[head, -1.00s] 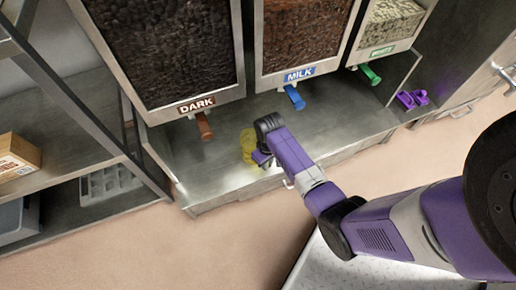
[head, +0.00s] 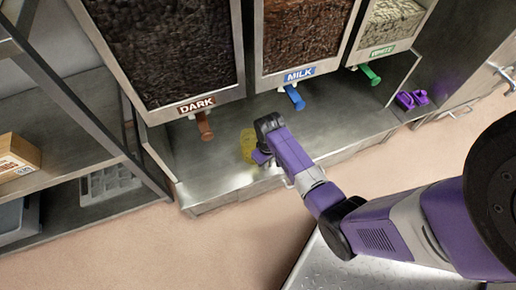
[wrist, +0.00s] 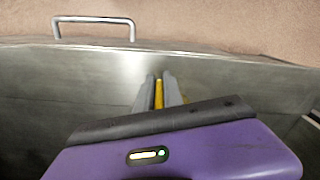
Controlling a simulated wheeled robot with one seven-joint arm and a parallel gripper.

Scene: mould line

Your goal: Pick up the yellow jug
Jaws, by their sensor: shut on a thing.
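The yellow jug (head: 247,143) is translucent and stands on the metal counter (head: 220,170) below the dispensers, partly hidden behind my gripper (head: 262,157) in the head view. In the wrist view my gripper (wrist: 160,92) has its two grey fingers close together with a thin yellow strip of the jug (wrist: 158,93) between them. The fingers are shut on this strip, which looks like the handle. Most of the jug is out of sight in the wrist view. I cannot tell whether its base touches the counter.
Dispensers marked DARK (head: 197,105), MILK (head: 299,74) and WHITE (head: 382,51) hang above the counter, with brown, blue and green spouts. Purple objects (head: 411,99) lie at the right. A shelf with a cardboard box (head: 18,157) stands at the left. A metal handle (wrist: 94,20) is on the counter front.

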